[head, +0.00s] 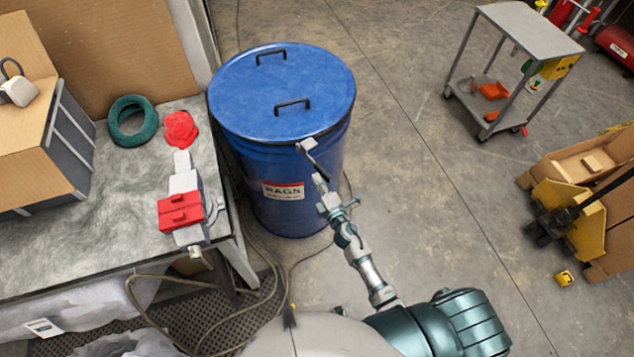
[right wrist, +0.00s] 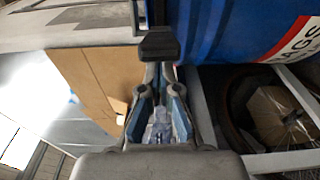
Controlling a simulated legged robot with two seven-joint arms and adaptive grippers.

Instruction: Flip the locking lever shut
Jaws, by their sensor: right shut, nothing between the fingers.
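A blue drum (head: 285,95) with a blue lid, two black handles and a RAGS label stands right of the workbench in the head view. At its front rim is a small grey latch piece (head: 307,145) with a dark lever (head: 317,162) slanting down and outward from it. My right gripper (head: 319,180) is shut and empty, close to the lever's outer end; I cannot tell whether they touch. In the right wrist view its fingers (right wrist: 157,70) converge at a dark block beside the blue drum (right wrist: 225,30). My left gripper is not in view.
The workbench (head: 60,245) on the left bears a red vise (head: 180,210), a red knob-like part (head: 181,129) and a green ring (head: 128,121). Cables lie on the floor by its leg.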

